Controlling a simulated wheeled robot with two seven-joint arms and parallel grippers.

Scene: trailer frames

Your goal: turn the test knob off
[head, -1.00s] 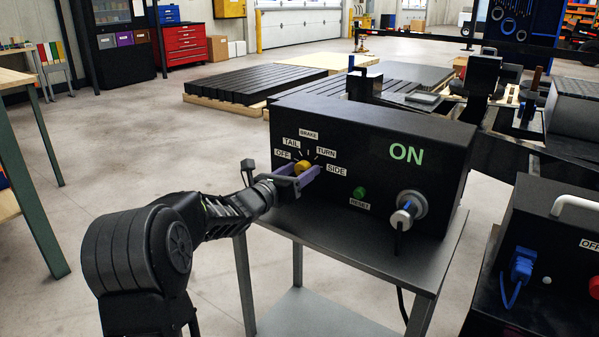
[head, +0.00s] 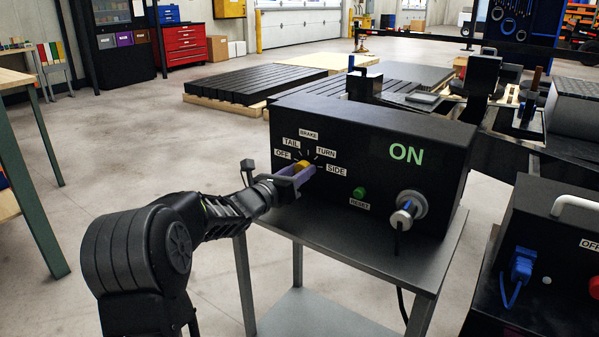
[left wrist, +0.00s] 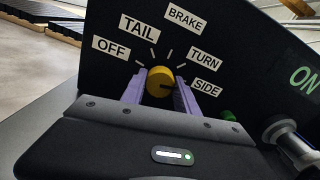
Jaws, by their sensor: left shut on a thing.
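The yellow test knob (head: 302,166) is on the front of a black control box (head: 420,150). White labels OFF, TAIL, BRAKE, TURN and SIDE fan around it. In the left wrist view the knob (left wrist: 160,79) has a dark mark that seems to point right, toward SIDE. My left gripper (head: 296,175) has its purple fingers on either side of the knob, shut on it; the fingers also show in the left wrist view (left wrist: 159,92). They hide part of the knob. Green letters read ON on the box. My right gripper is not in view.
A green RESET button (head: 359,192) and a round connector with a blue-and-white handle (head: 404,214) are right of the knob. The box stands on a grey metal table (head: 340,240). A second black box (head: 550,245) is at the right. Open floor lies to the left.

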